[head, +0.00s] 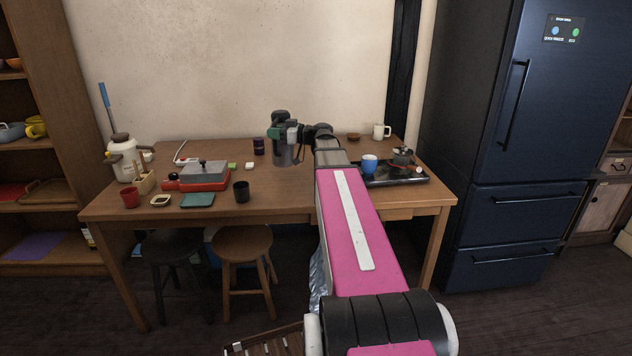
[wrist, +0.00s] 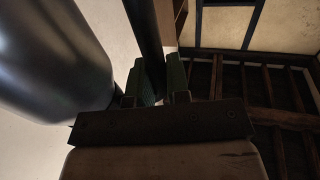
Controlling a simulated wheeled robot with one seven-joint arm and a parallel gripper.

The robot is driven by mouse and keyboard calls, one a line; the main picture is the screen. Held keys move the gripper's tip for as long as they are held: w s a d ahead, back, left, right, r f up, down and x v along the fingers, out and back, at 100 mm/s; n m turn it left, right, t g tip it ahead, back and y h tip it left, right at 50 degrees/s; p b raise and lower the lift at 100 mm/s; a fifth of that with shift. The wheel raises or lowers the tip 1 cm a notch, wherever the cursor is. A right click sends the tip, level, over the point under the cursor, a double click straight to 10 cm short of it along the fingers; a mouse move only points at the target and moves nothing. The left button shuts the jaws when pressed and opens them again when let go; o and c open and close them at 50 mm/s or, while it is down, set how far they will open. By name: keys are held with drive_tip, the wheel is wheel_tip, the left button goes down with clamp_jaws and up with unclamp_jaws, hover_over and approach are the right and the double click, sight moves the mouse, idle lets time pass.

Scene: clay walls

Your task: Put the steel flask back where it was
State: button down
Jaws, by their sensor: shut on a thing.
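The steel flask (head: 284,155) is a dark grey cylinder with a dark top, seen upright over the back middle of the table in the head view. In the wrist view its smooth metal body (wrist: 50,55) fills the left side, beside the fingers. My gripper (head: 290,133) is at the flask's upper part. In the wrist view my gripper (wrist: 164,85) has its green fingers closed on a dark upright bar, which looks like the flask's handle. I cannot tell whether the flask's base touches the table; its lower right is partly hidden by my arm.
The wooden table (head: 300,205) carries a red-based cooker (head: 200,178), a black cup (head: 241,191), a dark purple cup (head: 259,146) and a small white block (head: 250,166). Right of my arm are a black tray (head: 405,181), a blue cup (head: 369,164) and a white mug (head: 382,131).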

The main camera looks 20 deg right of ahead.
drive_tip(key=s+d+r+n+g+y, duration=0.1)
drive_tip(key=s+r+g, duration=0.1)
drive_tip(key=s+d+r+n+g+y, duration=0.1)
drive_tip(key=n+g, duration=0.1)
drive_tip(key=shift+s+d+r, duration=0.2)
drive_tip(key=shift+s+r, duration=0.2)
drive_tip(key=s+d+f, duration=0.2)
drive_tip(key=d+f, duration=0.8)
drive_tip(key=d, duration=0.1)
drive_tip(key=shift+d+f, duration=0.25)
drive_tip(key=shift+f, duration=0.1)
drive_tip(key=shift+s+f, duration=0.1)
idle(0.3)
drive_tip(key=c, duration=1.1)
unclamp_jaws()
drive_tip(key=shift+f, duration=0.1)
drive_tip(key=v, duration=1)
drive_tip(key=shift+d, duration=0.4)
